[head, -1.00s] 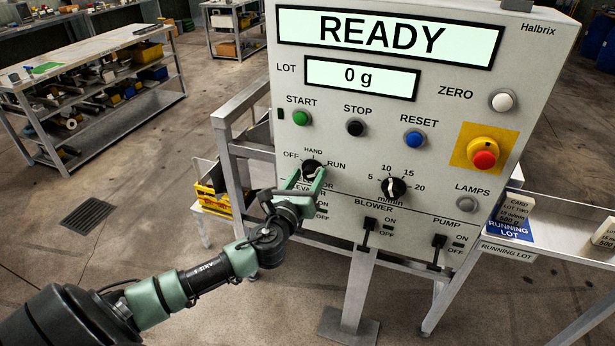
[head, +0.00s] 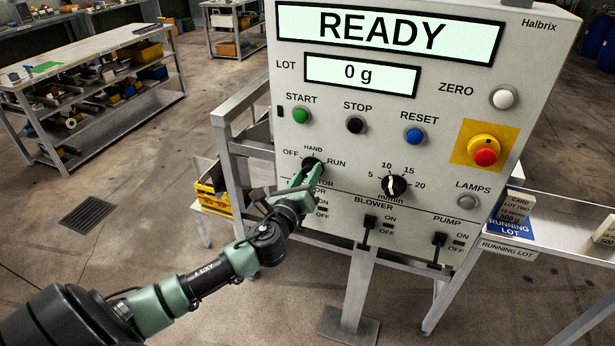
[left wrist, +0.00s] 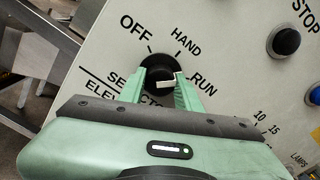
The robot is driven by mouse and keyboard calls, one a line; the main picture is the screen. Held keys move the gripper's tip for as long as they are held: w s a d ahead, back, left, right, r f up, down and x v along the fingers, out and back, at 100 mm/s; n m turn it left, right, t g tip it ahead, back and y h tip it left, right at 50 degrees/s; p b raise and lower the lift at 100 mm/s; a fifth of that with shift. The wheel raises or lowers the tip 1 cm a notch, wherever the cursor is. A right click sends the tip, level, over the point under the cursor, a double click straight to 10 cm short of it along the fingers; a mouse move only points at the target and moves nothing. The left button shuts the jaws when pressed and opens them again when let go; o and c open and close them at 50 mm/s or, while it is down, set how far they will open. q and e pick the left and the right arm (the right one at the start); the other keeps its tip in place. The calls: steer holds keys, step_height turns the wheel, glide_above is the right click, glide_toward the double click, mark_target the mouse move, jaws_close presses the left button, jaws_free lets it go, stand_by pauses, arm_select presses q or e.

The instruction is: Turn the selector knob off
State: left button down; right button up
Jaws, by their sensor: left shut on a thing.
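The black selector knob (head: 311,163) is on the panel's lower left, with OFF at its left, HAND above and RUN at its right. My left gripper (head: 306,176) reaches it from below and is shut on it. In the left wrist view, the green fingers stand on both sides of the knob (left wrist: 154,63). Its pale bar (left wrist: 166,84) shows between the fingers and points roughly toward RUN, though the fingers partly cover the knob. The SELECTOR label is partly hidden. My right gripper is not in view.
The control panel (head: 440,105) also carries START, STOP and RESET buttons, a red button (head: 485,157) on yellow and a speed dial (head: 393,186). BLOWER (head: 369,228) and PUMP (head: 439,243) switches lie below. The display (head: 385,32) reads READY.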

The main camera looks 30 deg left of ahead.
arm_select(q)
steer(key=n, duration=0.5)
steer(key=shift+n+b, duration=0.3)
steer(key=shift+b, duration=0.1)
steer(key=n, duration=1)
steer(key=n+p, duration=0.1)
steer(key=n, duration=0.4)
steer(key=shift+f+p, duration=0.15)
steer(key=shift+p, duration=0.25)
steer(key=shift+n, duration=0.4)
steer(key=c, duration=1)
jaws_free()
steer(key=shift+s, duration=0.1)
